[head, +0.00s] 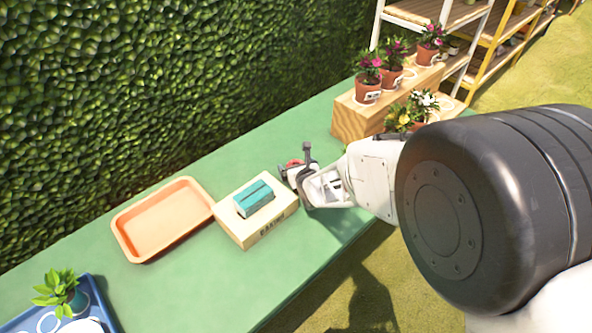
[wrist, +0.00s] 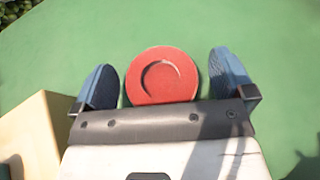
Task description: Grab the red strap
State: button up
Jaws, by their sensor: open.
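The red strap (wrist: 162,75) shows in the wrist view as a round, flat-faced red coil with a curved mark on its face. It sits between the two blue finger pads of my gripper (wrist: 163,88), with a visible gap on each side. Its lower edge is hidden behind the dark gripper bar. In the head view, a small red part of the strap (head: 293,162) shows at my gripper (head: 296,169), low over the green table right of the cardboard box. My gripper is open around the strap. Whether the strap touches the table is unclear.
A cardboard box (head: 270,228) with a teal block (head: 254,198) on top stands just left of my gripper. An orange tray (head: 125,237) and a blue tray (head: 108,307) lie further left. A wooden stand (head: 350,121) with potted flowers is behind. The hedge borders the green table (head: 190,292).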

aim_at(296, 160)
dwell(0.3)
jog(key=c, duration=1.1)
jog(key=shift+r, duration=0.15)
jog(key=shift+r, duration=0.85)
jog(key=shift+s+r, duration=0.15)
jog(key=shift+r, duration=0.7)
jog(key=s+d, duration=0.1)
jog(key=s, duration=0.4)
jog(key=s+d+r, duration=0.1)
jog(key=s+d, duration=0.1)
jog(key=s, duration=0.3)
jog(key=s+d, duration=0.1)
jog(key=s, duration=0.4)
jog(key=shift+d+r, duration=0.15)
jog(key=shift+d, duration=0.2)
